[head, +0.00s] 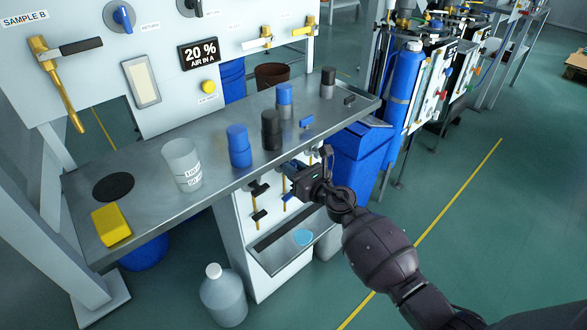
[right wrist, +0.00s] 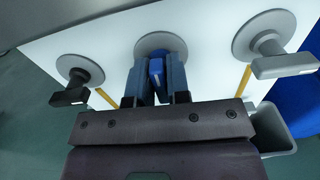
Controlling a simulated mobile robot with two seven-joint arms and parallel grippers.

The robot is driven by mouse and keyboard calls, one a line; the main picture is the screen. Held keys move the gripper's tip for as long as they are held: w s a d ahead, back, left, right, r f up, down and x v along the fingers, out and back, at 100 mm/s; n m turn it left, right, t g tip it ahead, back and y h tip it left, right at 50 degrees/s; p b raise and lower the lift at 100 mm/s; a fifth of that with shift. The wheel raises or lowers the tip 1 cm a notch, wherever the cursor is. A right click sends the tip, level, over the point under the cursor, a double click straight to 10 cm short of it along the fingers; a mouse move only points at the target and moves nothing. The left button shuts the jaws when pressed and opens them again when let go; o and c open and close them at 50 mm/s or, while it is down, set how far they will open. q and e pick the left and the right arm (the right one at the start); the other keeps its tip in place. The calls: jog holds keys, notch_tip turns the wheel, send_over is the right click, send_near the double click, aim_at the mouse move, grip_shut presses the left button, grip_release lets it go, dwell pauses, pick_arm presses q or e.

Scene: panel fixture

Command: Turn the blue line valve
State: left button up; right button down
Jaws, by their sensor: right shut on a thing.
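The blue line valve's blue handle (right wrist: 157,70) sits on a round grey flange on the white panel in the right wrist view. The fingers of my right gripper (right wrist: 158,75) are on both sides of this handle and shut on it. In the head view my right gripper (head: 292,170) reaches in under the front edge of the metal shelf and hides most of the handle. My left gripper is not in either view.
Beside the blue valve are a black-handled valve (right wrist: 70,95) on the left and a grey-handled valve (right wrist: 283,62) on the right, both close to my gripper. The metal shelf (head: 215,205) overhangs the panel and holds cups and a yellow sponge (head: 111,225). A blue bin (head: 358,160) stands to the right.

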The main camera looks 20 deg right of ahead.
jog(key=m+p, duration=0.1)
jog(key=m, duration=0.2)
jog(key=shift+d+r+m, duration=0.1)
jog(key=shift+r+m, duration=0.05)
jog(key=shift+m, duration=1.05)
jog(key=m+p, duration=0.1)
jog(key=m, duration=0.1)
jog(key=shift+w+m, duration=0.1)
jog(key=shift+m, duration=0.3)
jog(key=shift+d+m, duration=0.1)
jog(key=shift+m, duration=0.8)
jog(key=m, duration=0.1)
jog(key=m+p, duration=0.1)
jog(key=m, duration=0.1)
jog(key=shift+f+m, duration=0.2)
jog(key=shift+m, duration=0.1)
jog(key=m, duration=0.2)
jog(key=shift+f+m, duration=0.1)
jog(key=shift+m, duration=0.2)
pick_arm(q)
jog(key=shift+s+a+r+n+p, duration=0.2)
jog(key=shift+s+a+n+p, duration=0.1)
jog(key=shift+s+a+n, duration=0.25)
pick_arm(e)
jog(key=shift+f+m, duration=0.1)
jog(key=shift+m, duration=0.4)
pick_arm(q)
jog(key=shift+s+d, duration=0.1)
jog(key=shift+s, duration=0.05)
